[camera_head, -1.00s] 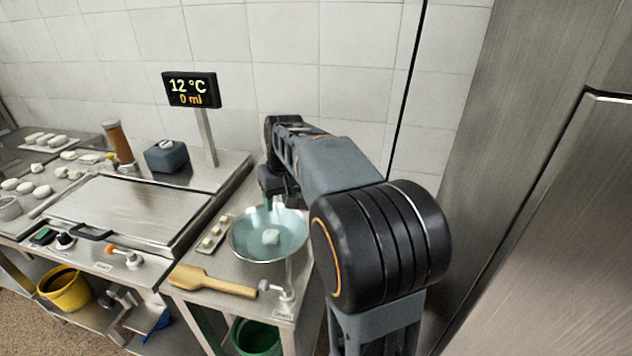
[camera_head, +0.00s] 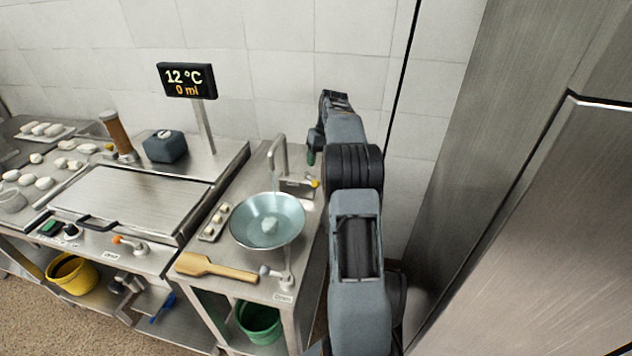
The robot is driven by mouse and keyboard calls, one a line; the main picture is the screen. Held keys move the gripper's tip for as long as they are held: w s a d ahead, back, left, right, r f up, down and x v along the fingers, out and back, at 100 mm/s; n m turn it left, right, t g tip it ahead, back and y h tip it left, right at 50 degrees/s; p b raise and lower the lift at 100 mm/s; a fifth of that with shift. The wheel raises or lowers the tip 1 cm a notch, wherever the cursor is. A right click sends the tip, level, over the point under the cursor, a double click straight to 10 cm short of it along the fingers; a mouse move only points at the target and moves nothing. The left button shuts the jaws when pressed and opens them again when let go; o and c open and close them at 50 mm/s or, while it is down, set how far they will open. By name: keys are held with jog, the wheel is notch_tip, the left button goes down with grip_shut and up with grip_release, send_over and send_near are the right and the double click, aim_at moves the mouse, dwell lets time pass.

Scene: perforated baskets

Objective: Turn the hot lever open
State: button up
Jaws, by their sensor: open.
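The faucet (camera_head: 281,151) stands at the back of the counter, with a thin stream of water falling from its spout into the metal basin (camera_head: 234,222). A metal block (camera_head: 293,188) with a small yellow knob (camera_head: 315,183) is at its right; I cannot read which lever is hot. My gripper (camera_head: 311,157) is open, pointing down behind and above the yellow knob, with greenish fingertips partly visible. It appears apart from the knob. The basin holds bluish water and a pale lump (camera_head: 269,226). The display (camera_head: 187,80) reads 12 °C and 0 ml.
A lever with a pale knob (camera_head: 265,271) is at the counter front, beside a wooden paddle (camera_head: 215,268). An orange-knobbed lever (camera_head: 118,240) is on the left unit. A small tray (camera_head: 214,222) lies left of the basin. A steel cabinet (camera_head: 540,200) stands at right.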

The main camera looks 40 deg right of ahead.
aim_at(316, 180)
jog(key=f, duration=0.2)
jog(key=a+f, duration=0.1)
jog(key=f, duration=0.5)
jog(key=shift+w+a+f, duration=0.15)
jog(key=shift+w+a, duration=0.05)
jog(key=shift+a, duration=0.1)
jog(key=shift+c, duration=0.3)
jog(key=c, duration=0.8)
jog(key=shift+w+a+m+t+h, duration=0.2)
jog(key=shift+a+m, duration=0.35)
jog(key=shift+m, duration=0.65)
jog(key=shift+w+a+m+t+h, duration=0.15)
jog(key=shift+a+m, duration=0.4)
jog(key=shift+m, duration=0.65)
jog(key=shift+c, duration=0.3)
jog(key=shift+w+a+m+t+h, duration=0.15)
jog(key=shift+w+a+m+t, duration=0.2)
jog(key=shift+m, duration=0.65)
jog(key=shift+w+a+m+h, duration=0.1)
jog(key=shift+a+m, duration=0.3)
jog(key=shift+m, duration=0.6)
jog(key=o, duration=0.9)
